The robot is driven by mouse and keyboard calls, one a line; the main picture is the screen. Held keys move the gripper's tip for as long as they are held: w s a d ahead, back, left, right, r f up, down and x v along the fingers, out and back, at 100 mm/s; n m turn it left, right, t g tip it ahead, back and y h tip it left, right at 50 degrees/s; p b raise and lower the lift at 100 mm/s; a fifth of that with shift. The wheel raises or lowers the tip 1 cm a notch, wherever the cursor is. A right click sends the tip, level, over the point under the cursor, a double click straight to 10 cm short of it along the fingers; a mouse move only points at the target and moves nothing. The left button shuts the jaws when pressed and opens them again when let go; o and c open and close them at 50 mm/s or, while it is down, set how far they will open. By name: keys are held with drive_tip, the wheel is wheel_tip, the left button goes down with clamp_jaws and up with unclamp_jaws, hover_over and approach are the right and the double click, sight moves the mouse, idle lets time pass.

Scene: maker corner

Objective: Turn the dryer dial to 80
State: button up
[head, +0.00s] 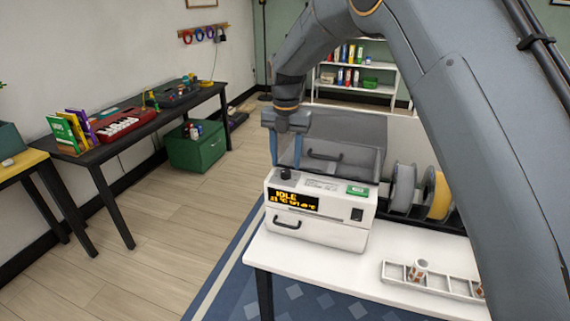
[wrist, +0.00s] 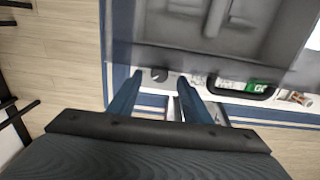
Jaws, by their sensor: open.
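The dryer (head: 318,232) is a white box on the white table, with a lit amber display (head: 291,200) that reads IDLE above a line I cannot read clearly. Its dark dial (head: 286,173) sits on the top left of the dryer; in the wrist view the dial (wrist: 159,74) shows just beyond my fingertips, near the left one. My gripper (head: 285,148) points down above the dial, apart from it. In the wrist view my gripper (wrist: 176,78) has its two blue fingers spread with nothing between them. The number the dial points to is too small to tell.
A grey raised lid (head: 335,145) with a handle stands behind the dial, close to my gripper. A green label (head: 357,190) lies on the dryer's right top. Filament spools (head: 403,187) stand to the right, and a white rack (head: 432,279) lies on the table (head: 385,240).

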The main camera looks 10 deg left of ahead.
sight(286, 171)
drive_tip(key=shift+f+p, duration=0.4)
drive_tip(key=shift+f, duration=1.2)
drive_tip(key=c, duration=1)
